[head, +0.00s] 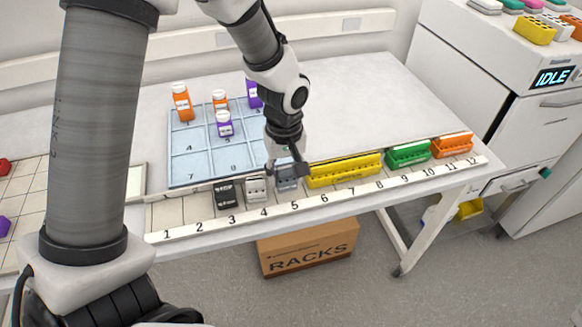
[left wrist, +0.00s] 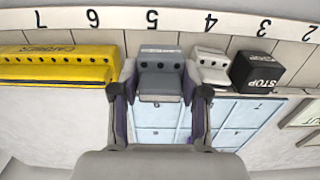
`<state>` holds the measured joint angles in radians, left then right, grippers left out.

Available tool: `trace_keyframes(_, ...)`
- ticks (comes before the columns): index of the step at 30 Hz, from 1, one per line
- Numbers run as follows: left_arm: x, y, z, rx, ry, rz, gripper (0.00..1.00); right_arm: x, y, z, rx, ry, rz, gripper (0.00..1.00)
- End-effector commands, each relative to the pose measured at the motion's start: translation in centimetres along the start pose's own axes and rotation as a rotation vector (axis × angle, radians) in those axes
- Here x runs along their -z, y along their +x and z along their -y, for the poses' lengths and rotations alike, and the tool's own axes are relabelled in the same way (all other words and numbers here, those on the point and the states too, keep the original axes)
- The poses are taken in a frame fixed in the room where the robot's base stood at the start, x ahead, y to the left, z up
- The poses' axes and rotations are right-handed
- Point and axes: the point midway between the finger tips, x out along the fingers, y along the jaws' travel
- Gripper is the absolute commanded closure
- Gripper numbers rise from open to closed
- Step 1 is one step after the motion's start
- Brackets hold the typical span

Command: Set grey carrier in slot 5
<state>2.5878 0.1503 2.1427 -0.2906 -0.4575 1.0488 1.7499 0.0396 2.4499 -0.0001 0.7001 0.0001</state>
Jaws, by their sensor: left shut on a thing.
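The grey carrier (head: 287,184) stands in the row of numbered slots, behind the number 5. In the left wrist view the grey carrier (left wrist: 160,75) lines up with the label 5, between my left gripper's fingers. My left gripper (head: 287,172) is shut on it, with a finger on each side. The numbered rail (head: 310,204) runs along the table's front edge. A white carrier (head: 256,188) is at 4 and a long yellow carrier (head: 344,171) starts at 6, close on either side. The grey carrier's underside is hidden. My right gripper is not seen.
A black STOP block (head: 228,195) is at 3. Green (head: 408,154) and orange (head: 452,146) carriers stand farther right. A blue gridded tray (head: 195,165) with orange and purple bottles lies behind. The table's back right is clear.

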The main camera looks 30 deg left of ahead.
Motion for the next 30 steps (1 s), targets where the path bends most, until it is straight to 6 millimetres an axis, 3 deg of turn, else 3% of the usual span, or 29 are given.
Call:
trace_keyframes(5,2.2,0.3,-1.1,0.002,0.001,0.001,0.90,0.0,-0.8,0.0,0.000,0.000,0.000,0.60)
trace_keyframes(12,2.3,3.6,-1.1,0.002,0.001,0.002,0.90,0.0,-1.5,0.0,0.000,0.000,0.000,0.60)
trace_keyframes(23,2.3,4.3,-1.1,0.001,0.002,0.001,0.90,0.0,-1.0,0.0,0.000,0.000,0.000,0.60)
trace_keyframes(24,2.3,4.2,-1.1,0.000,0.002,0.001,0.45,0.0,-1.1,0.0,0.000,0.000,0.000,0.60)
trace_keyframes(30,2.3,4.1,-1.1,0.001,0.002,0.001,0.45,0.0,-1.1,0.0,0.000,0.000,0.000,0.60)
